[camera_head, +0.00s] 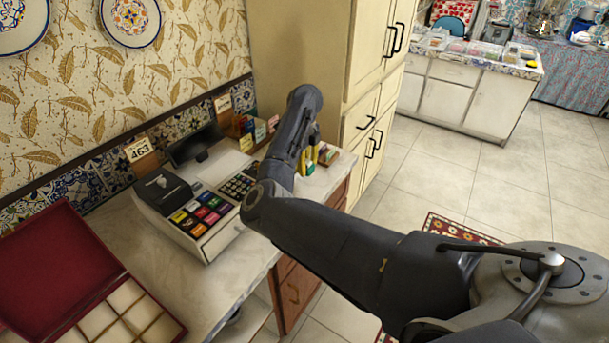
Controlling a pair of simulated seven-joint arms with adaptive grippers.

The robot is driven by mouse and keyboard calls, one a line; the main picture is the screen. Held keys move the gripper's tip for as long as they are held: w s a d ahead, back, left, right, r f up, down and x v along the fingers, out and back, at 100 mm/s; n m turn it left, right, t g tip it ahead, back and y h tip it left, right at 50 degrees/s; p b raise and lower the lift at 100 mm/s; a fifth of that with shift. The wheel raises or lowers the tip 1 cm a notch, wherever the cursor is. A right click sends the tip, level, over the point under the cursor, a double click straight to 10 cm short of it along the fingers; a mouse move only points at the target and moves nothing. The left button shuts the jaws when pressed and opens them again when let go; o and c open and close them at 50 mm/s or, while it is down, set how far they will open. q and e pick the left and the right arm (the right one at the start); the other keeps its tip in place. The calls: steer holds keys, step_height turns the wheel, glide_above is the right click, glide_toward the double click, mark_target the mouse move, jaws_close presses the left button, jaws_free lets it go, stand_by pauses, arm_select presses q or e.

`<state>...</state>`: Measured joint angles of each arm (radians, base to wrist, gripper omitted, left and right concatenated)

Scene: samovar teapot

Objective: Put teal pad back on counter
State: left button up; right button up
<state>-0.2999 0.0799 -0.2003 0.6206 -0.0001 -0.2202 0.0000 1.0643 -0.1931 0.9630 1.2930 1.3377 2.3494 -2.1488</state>
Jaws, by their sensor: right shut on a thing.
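My right arm comes in from the lower right and bends over the counter (160,250). Its wrist and forearm largely cover my right gripper (309,152), whose dark parts show just right of the upright link. The gripper is shut on a small teal pad (307,169), which shows only as a small patch low beside the arm, near the counter's right end. Whether the pad touches the counter is hidden. My left gripper is out of view.
A cash register (192,212) with coloured keys stands left of the arm. An open red box (55,265) with compartments lies front left. A small holder with yellow and green items (326,154) sits close by the gripper. A tall cream cabinet (300,45) rises behind.

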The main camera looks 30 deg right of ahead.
mark_target(304, 181)
steer(key=shift+f, duration=2.15)
steer(key=o, duration=1.1)
steer(key=shift+f, duration=0.15)
steer(key=shift+c, duration=0.2)
step_height(304, 181, up, 12)
steer(key=shift+r, duration=0.2)
